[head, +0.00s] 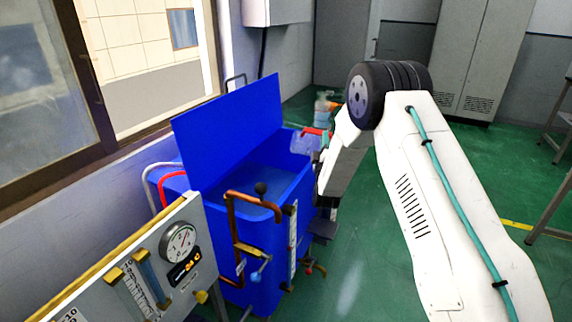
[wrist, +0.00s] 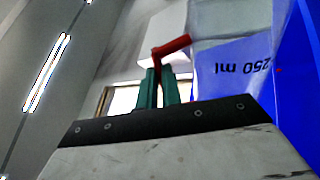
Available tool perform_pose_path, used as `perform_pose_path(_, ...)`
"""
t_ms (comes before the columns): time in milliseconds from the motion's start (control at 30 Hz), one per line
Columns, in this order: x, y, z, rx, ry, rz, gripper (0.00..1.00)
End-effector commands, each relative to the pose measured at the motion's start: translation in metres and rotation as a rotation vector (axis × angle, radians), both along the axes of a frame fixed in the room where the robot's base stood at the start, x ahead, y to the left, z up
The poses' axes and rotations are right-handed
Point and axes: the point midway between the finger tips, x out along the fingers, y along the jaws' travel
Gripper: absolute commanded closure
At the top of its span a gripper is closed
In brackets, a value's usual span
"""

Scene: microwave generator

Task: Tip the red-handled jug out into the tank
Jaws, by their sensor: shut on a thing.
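The red-handled jug (head: 304,145) is clear and hangs by the right rim of the open blue tank (head: 262,232). In the wrist view the jug (wrist: 228,75) fills the upper right, and its "250 ml" mark appears upside down. My gripper (wrist: 158,80) has green fingers closed on the red handle (wrist: 173,45). In the head view my gripper (head: 325,140) is mostly hidden by my wrist. The tank's blue lid (head: 232,125) stands raised at its back left. I cannot tell the jug's exact tilt or its contents.
Copper pipes (head: 235,225) with valves and a sight tube (head: 292,240) stand along the tank's front. A gauge panel (head: 165,260) is at the lower left. A small bottle-like thing (head: 323,104) shows behind the jug.

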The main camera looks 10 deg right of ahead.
Motion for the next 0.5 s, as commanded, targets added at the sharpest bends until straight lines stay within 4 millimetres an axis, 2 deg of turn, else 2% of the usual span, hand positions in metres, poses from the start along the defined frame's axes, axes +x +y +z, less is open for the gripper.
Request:
perform_pose_path(267, -0.001, -0.011, -0.008, 0.080, -0.009, 0.001, 1.00)
perform_pose_path(500, -0.002, -0.024, -0.014, 0.384, -0.038, 0.004, 1.00)
